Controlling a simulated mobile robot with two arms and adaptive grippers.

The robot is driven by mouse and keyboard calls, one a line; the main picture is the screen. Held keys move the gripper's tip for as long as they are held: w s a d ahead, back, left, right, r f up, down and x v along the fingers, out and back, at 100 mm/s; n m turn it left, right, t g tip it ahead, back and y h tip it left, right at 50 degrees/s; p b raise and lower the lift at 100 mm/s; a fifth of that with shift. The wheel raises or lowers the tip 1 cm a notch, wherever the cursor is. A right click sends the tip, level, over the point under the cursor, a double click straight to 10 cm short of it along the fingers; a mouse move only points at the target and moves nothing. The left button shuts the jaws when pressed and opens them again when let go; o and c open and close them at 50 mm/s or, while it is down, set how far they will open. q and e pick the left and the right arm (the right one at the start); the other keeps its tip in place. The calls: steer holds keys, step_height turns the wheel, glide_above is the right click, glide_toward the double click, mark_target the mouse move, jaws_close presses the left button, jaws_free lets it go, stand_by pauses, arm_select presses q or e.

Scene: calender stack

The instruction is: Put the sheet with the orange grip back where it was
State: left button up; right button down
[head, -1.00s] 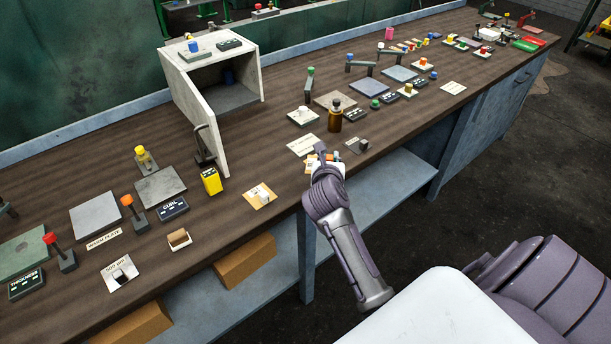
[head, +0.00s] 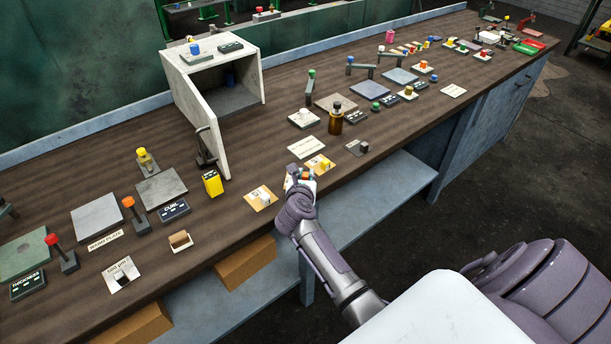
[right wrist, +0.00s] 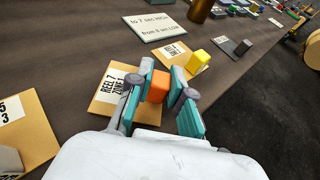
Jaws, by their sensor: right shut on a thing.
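My right gripper (head: 302,175) is at the bench's front edge, shut on the orange grip (right wrist: 157,86) of a tan sheet. The sheet (right wrist: 103,101) carries a white label reading REEL 7 ZONE 1 and shows beside and under the fingers in the right wrist view. Part of it is hidden by my gripper. I cannot tell whether it touches the bench. A similar sheet with a yellow grip (right wrist: 197,62) lies just beyond, to the right. Another tan sheet (right wrist: 30,125) with a pale grip lies at the left. My left gripper is not in view.
A white printed card (head: 307,148) lies behind my gripper. A brown bottle (head: 336,120) and a small dark block (head: 364,147) stand further right. A yellow box (head: 212,182) stands at the left, before the open pale cabinet (head: 212,95). The bench edge is close below.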

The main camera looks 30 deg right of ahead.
steer(key=shift+f, duration=0.15)
steer(key=c, duration=1.1)
jaws_free()
steer(key=shift+r, duration=0.3)
steer(key=b+v, duration=0.1)
steer(key=v, duration=1.1)
